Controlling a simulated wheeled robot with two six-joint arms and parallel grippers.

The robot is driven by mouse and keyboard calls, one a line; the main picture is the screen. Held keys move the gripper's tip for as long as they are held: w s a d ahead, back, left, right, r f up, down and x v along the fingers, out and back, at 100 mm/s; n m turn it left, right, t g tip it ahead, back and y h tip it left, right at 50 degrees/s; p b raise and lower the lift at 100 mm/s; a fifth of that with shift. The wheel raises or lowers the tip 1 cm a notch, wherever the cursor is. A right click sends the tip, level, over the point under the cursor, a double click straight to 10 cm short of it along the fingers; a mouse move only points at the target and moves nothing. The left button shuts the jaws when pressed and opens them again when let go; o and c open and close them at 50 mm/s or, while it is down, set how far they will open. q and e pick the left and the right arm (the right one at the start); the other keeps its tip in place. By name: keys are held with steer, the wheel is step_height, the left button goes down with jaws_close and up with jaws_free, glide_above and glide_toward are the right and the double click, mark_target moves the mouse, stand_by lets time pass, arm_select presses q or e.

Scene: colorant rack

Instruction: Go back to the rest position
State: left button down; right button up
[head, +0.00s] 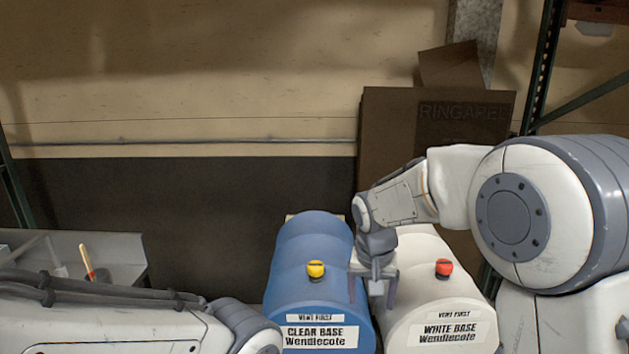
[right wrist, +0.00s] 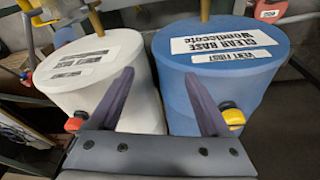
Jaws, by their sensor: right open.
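My right gripper (head: 372,290) is open and empty, pointing down in front of the gap between two drums. The blue drum (head: 310,245) is labelled CLEAR BASE and has a yellow cap (head: 315,269). The white drum (head: 425,262) is labelled WHITE BASE and has a red cap (head: 443,268). In the right wrist view the open fingers (right wrist: 159,76) spread with the white drum (right wrist: 130,105) on the left and the blue drum (right wrist: 240,95) on the right. My left arm crosses the bottom left of the head view; its gripper is out of view.
Brown cardboard boxes (head: 385,130) are stacked behind the drums at the right. A grey bench (head: 110,245) with a wooden-handled tool (head: 87,263) stands at the left. Dark green rack posts (head: 540,70) rise at the right. Room above the blue drum looks clear.

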steer(key=s+d+f+n, duration=0.1)
steer(key=s+d+f, duration=0.25)
steer(key=s, duration=0.35)
steer(key=s+d+f+n, duration=0.2)
steer(key=s+d+f, duration=0.15)
steer(key=s, duration=0.45)
steer(key=s+a+r+n+g+y+b, duration=0.1)
steer(key=s+a+n, duration=0.2)
steer(key=s+a, duration=0.4)
steer(key=s+a+r+n+g+b, duration=0.1)
steer(key=s+a+r+n, duration=0.1)
steer(key=s+a+n, duration=0.2)
steer(key=s+a, duration=0.2)
steer(key=shift+s+a+r+y, duration=0.25)
steer(key=shift+s+a+y, duration=0.1)
steer(key=shift+s+y, duration=0.05)
